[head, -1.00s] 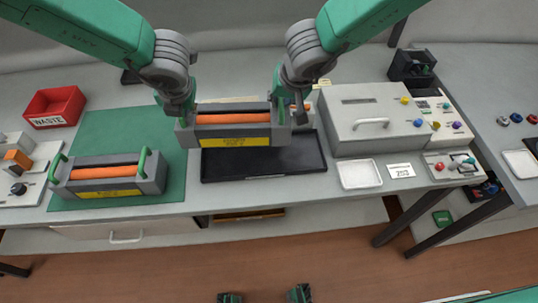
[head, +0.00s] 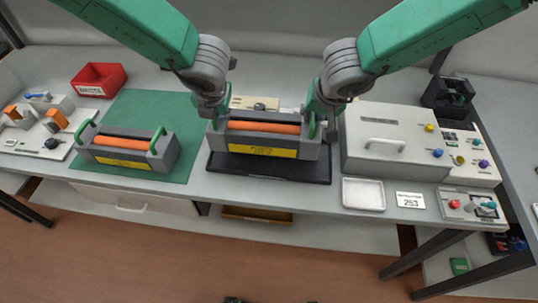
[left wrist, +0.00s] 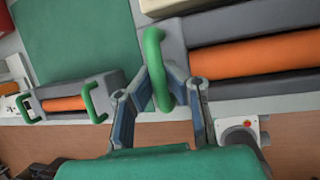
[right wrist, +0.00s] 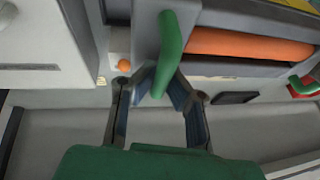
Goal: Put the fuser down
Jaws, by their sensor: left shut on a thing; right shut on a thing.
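The held fuser (head: 262,149), a grey unit with an orange roller, yellow label and green end handles, is over the black tray (head: 270,172) in the head view. I cannot tell whether its underside touches the tray. My left gripper (head: 212,110) is shut on its left handle, which also shows in the left wrist view (left wrist: 155,50). My right gripper (head: 322,112) is shut on its right handle, which also shows in the right wrist view (right wrist: 174,40). A second, similar fuser (head: 122,158) sits on the green mat (head: 185,130) at the left.
A grey machine (head: 390,130) with a handle stands close to the right of the tray. A small white tray (head: 363,194) and a number card (head: 410,200) lie in front of it. A red waste bin (head: 98,80) stands at the back left.

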